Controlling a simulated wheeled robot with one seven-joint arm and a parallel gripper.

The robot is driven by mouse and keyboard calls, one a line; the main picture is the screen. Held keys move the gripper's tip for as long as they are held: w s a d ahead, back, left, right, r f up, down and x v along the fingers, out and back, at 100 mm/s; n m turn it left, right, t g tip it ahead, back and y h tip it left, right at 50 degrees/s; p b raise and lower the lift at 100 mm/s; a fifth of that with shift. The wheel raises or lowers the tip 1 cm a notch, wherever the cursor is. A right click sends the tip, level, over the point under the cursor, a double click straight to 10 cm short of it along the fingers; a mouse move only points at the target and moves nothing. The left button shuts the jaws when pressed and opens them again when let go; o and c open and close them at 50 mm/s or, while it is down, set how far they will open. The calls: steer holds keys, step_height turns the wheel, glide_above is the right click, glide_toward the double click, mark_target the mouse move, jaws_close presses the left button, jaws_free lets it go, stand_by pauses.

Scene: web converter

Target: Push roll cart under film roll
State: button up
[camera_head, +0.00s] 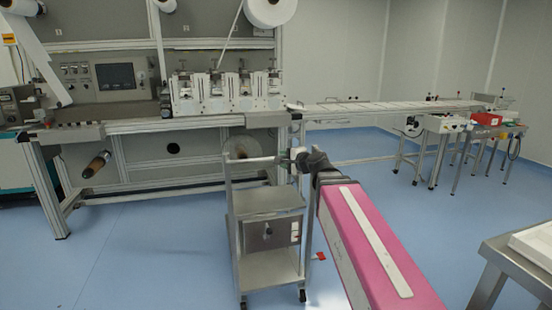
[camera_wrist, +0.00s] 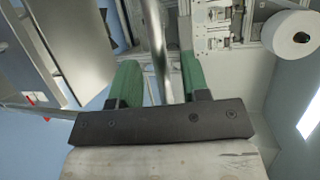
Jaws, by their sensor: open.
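The roll cart (camera_head: 268,268) is a grey metal frame with shelves and wheels, standing upright on the floor in front of the machine. My gripper (camera_head: 297,158) is at the cart's upper handle bar (camera_head: 252,160). In the wrist view the green fingers of my gripper (camera_wrist: 160,62) are open, one on each side of a metal bar (camera_wrist: 156,35); contact cannot be told. A pale, translucent roll (camera_head: 241,147) shows behind the cart's top, under the machine's bench. A white film roll (camera_head: 270,10) hangs high on the machine and also shows in the wrist view (camera_wrist: 291,35).
The converter machine (camera_head: 125,130) with its frame legs stands behind the cart. A conveyor table (camera_head: 390,106) and side tables (camera_head: 470,128) are at the right. Blue floor (camera_head: 150,250) left of the cart is clear.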

steer(key=shift+x, duration=1.5)
jaws_close()
steer(key=w+a, duration=0.4)
steer(key=w, duration=1.1)
steer(key=w+a, duration=0.4)
steer(key=w, duration=1.2)
steer(key=w+a, duration=0.5)
steer(key=w, duration=1)
steer(key=shift+w, duration=0.15)
steer(key=shift+a, duration=0.1)
jaws_free()
steer(key=shift+w, duration=0.1)
